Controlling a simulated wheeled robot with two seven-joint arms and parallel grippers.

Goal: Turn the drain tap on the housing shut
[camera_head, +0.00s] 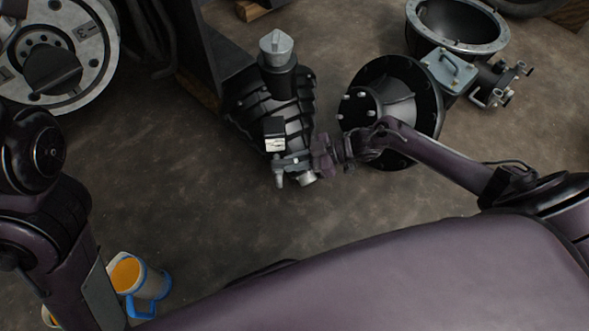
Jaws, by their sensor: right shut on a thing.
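The dark ribbed housing (270,102) stands on the floor near the middle of the head view, with a grey conical cap on its top. Small metal fittings (291,161) show low on its near side, and the drain tap appears to be among them. My right gripper (318,160) reaches in from the right to the housing's lower right side. It is shut on what looks like the drain tap; the fingers are small and dark, and they hide the handle, so its angle cannot be told. My left arm shows at the left edge, but its gripper is out of view.
A black flanged bell part (402,100) lies close right of the housing, beside my right forearm. A grey-rimmed ring part (458,25) lies behind it. A jug with orange contents (127,274) stands at lower left.

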